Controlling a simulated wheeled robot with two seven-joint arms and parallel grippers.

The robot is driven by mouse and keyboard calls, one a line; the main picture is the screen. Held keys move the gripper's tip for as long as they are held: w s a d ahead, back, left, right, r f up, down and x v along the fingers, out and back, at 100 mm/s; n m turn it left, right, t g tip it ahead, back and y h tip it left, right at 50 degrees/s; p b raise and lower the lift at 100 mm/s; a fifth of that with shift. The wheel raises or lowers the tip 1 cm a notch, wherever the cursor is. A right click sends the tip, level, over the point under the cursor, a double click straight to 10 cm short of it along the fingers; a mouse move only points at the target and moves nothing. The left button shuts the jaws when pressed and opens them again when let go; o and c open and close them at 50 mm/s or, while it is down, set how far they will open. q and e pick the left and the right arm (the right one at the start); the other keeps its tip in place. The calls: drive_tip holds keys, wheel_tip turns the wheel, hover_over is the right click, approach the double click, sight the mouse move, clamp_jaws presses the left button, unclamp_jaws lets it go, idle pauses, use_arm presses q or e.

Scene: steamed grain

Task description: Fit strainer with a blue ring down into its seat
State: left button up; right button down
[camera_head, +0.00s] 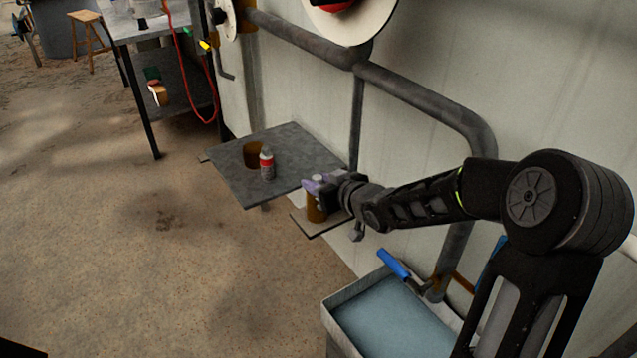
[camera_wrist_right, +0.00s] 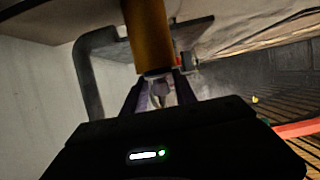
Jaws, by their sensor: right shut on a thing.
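My right gripper (camera_head: 314,185) is shut on a small pale thing, probably the strainer, just above a brown cylinder (camera_head: 316,208) on a small low ledge. In the right wrist view the pale thing (camera_wrist_right: 160,95) shows between the fingers, close to the end of the brown cylinder (camera_wrist_right: 149,35). The fingers hide most of it. I cannot make out a blue ring, nor whether it touches the cylinder. A second dark brown round thing (camera_head: 252,154) is at the grey shelf, and I cannot tell which one is the seat. My left gripper is not in view.
A red and white can (camera_head: 267,164) stands on the grey shelf (camera_head: 235,178). A pale-rimmed bin (camera_head: 340,322) with a blue-handled tool (camera_head: 392,264) is at the lower right. A thick grey pipe (camera_head: 415,85) runs along the wall behind my right arm. The floor at left is clear.

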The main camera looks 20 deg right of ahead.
drive_tip(key=shift+s+f, duration=0.1)
drive_tip(key=shift+f, duration=0.2)
drive_tip(key=c, duration=1)
unclamp_jaws()
drive_tip(key=shift+f, duration=0.15)
drive_tip(key=shift+o, duration=0.5)
drive_tip(key=shift+a, duration=0.1)
drive_tip(key=shift+s, duration=0.15)
drive_tip(key=r+p+v, duration=0.1)
drive_tip(key=p+v, duration=0.1)
drive_tip(key=v, duration=0.5)
drive_tip(key=shift+d, duration=0.35)
drive_tip(key=shift+s, duration=0.1)
